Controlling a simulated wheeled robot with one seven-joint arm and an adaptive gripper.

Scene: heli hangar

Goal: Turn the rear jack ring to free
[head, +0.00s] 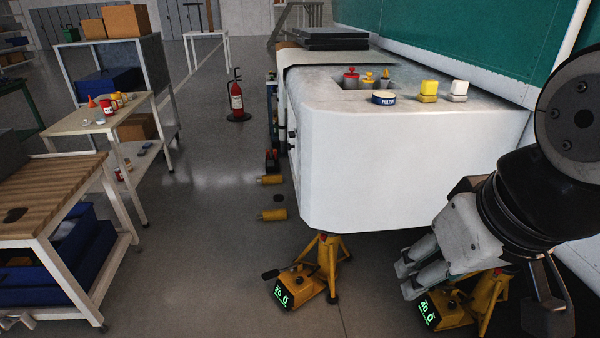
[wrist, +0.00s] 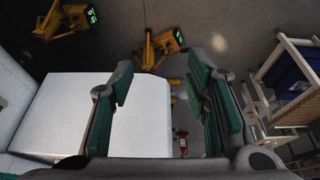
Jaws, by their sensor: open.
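Two yellow jacks with lit green displays stand on the floor under the near end of the white body. The left jack (head: 328,265) is in clear view, with its display box (head: 290,290) facing me. The right jack (head: 490,295) is partly hidden behind my gripper (head: 408,278). In the wrist view both jacks (wrist: 160,45) (wrist: 65,22) show at the top, past the fingertips. I cannot make out a ring on either jack or which one is the rear. My gripper is open and empty, pointing left and down, by the right jack's display box (head: 440,310). I see no contact.
The white body (head: 400,170) fills the middle; pots and blocks stand on its top with a round tin (head: 385,98). A wood-topped bench (head: 40,200) and a small table (head: 95,120) stand left. A fire extinguisher (head: 236,98) stands behind. The aisle floor between is mostly clear.

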